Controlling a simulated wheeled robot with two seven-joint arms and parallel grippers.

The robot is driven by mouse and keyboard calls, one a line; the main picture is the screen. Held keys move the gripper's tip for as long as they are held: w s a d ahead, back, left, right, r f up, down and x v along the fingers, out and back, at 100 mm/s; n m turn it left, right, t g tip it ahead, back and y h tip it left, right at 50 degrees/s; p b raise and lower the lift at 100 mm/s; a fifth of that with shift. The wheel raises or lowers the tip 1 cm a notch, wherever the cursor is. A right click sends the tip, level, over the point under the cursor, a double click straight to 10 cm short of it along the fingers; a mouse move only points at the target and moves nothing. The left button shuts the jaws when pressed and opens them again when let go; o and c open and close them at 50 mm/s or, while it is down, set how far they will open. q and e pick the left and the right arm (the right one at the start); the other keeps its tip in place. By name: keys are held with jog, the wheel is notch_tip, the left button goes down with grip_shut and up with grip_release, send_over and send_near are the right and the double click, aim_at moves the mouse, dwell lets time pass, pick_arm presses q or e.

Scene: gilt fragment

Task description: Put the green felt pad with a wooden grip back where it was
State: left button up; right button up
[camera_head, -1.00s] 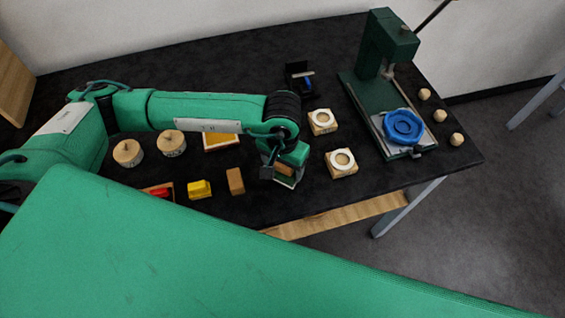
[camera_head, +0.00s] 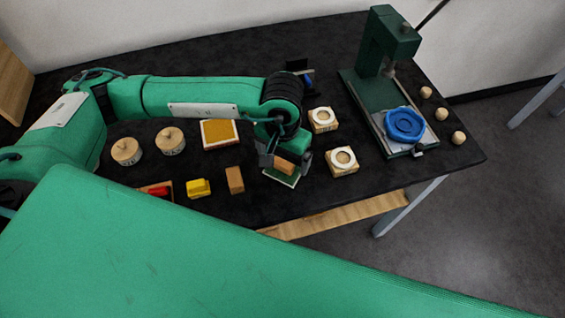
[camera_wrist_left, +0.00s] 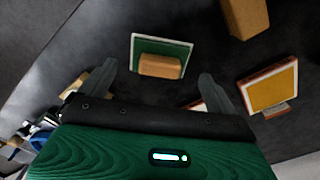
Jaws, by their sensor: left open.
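The green felt pad (camera_head: 277,177) lies on the dark table, with its wooden grip (camera_head: 285,167) on top. In the left wrist view the green pad (camera_wrist_left: 170,46) lies flat with pale edges, and its grip (camera_wrist_left: 160,66) shows beyond my fingertips, between their lines. My left gripper (camera_head: 284,160) is just above the pad, partly covering it in the head view. Its two fingers (camera_wrist_left: 158,80) are spread, with nothing visible between them. Whether a fingertip touches the grip cannot be told. My right gripper is not in view.
A framed yellow pad (camera_head: 220,134), a wooden block (camera_head: 235,180), a yellow piece (camera_head: 199,188) and two round wooden weights (camera_head: 127,151) lie left. Two ringed blocks (camera_head: 342,160) and a green press (camera_head: 377,88) with a blue wheel (camera_head: 405,125) stand right. The table's front edge is close.

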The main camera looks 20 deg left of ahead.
aim_at(283, 163)
pick_arm(q)
notch_tip(283, 163, up, 6)
jog(key=shift+f+b, duration=0.25)
jog(key=shift+b, duration=0.4)
jog(key=shift+r, duration=1.5)
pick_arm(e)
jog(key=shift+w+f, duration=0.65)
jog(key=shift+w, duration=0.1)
